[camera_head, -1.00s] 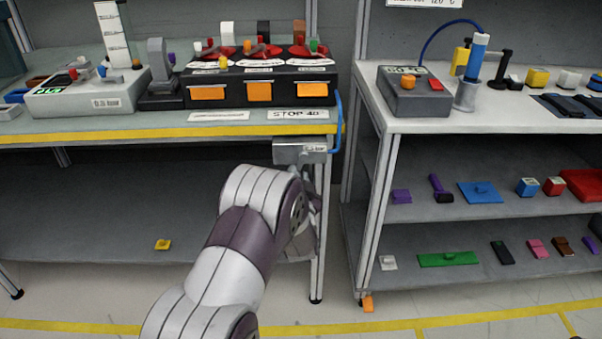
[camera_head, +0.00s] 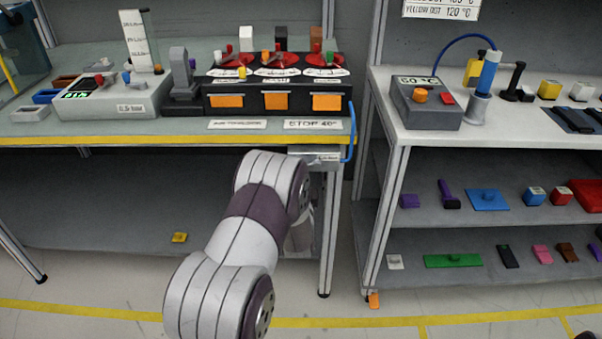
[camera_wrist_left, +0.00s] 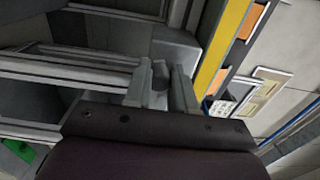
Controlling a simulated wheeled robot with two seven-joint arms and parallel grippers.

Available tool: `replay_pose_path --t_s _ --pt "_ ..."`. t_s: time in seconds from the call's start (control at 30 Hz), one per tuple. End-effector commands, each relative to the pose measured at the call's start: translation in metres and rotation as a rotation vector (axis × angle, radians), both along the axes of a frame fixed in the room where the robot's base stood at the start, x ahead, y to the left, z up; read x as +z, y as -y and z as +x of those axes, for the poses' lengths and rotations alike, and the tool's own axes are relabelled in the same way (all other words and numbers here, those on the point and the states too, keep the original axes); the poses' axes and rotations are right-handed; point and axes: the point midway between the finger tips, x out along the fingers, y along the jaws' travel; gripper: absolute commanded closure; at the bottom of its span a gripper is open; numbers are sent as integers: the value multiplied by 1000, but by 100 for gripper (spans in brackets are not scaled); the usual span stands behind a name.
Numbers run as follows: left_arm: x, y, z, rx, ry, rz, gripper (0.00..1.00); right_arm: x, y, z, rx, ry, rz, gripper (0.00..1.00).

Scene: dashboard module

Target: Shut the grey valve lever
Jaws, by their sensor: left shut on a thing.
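The valve's grey box (camera_head: 315,157) with a small white label hangs under the front edge of the left table, beside a blue hose. My left arm reaches up in front of it and hides most of what is below the box. In the left wrist view, the fingers of my left gripper (camera_wrist_left: 163,90) are closed around a narrow grey piece (camera_wrist_left: 160,74), which looks like the valve lever. Its exact angle is hard to tell there. A white label (camera_wrist_left: 221,108) shows just right of the fingers. My right gripper is not in view.
A black panel with orange plates (camera_head: 275,99) and red dials stands on the left table. The blue hose (camera_head: 351,132) loops down by the table's corner. The right bench (camera_head: 400,165) is separated by a narrow gap. A yellow piece (camera_head: 179,238) lies on the lower shelf.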

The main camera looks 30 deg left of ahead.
Motion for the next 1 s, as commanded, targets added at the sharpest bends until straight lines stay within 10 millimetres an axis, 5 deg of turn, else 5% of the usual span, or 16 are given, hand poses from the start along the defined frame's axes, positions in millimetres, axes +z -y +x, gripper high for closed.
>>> replay_pose_path --t_s 0.4,1.0 --pt "9 -1 -2 -3 -143 214 100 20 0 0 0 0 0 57" --pt "10 -1 -3 -3 -182 274 100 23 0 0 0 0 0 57"
